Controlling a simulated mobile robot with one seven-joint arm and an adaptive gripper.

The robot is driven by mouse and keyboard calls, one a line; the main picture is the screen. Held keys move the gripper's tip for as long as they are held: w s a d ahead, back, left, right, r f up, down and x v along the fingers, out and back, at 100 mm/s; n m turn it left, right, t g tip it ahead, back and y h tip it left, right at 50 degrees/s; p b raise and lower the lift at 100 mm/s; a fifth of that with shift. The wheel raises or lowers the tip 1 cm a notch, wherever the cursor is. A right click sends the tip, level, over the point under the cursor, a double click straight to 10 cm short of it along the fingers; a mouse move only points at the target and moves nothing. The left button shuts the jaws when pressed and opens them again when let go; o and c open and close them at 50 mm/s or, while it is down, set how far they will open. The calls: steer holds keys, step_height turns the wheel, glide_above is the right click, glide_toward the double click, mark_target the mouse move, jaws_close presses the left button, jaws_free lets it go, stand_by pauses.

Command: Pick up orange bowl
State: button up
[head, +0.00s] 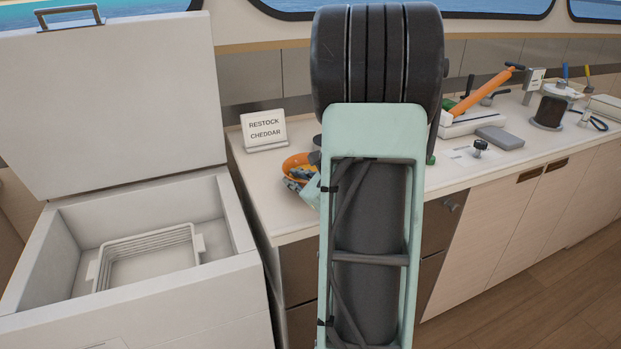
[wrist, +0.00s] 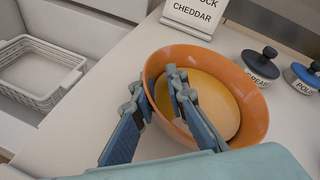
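The orange bowl (wrist: 257,112) stands upright on the pale counter in the wrist view, with a lighter yellow-orange inside. It also shows in the head view (head: 292,162), partly hidden by my arm and fingers. My gripper (wrist: 156,82) is at the bowl's left rim, its fingers apart. One finger is outside the rim and the other reaches over the inside, with the bowl wall between them. I cannot tell whether either finger touches the wall. In the head view my gripper (head: 299,178) is mostly behind my arm.
A "Restock cheddar" sign (head: 264,131) stands behind the bowl. Two lidded jars (wrist: 259,66) (wrist: 303,78) stand right of it. An open white chest (head: 232,215) holding a basket (head: 150,238) is at the left. An orange-handled tool (head: 480,92) and other items lie further right on the counter.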

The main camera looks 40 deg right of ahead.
jaws_close()
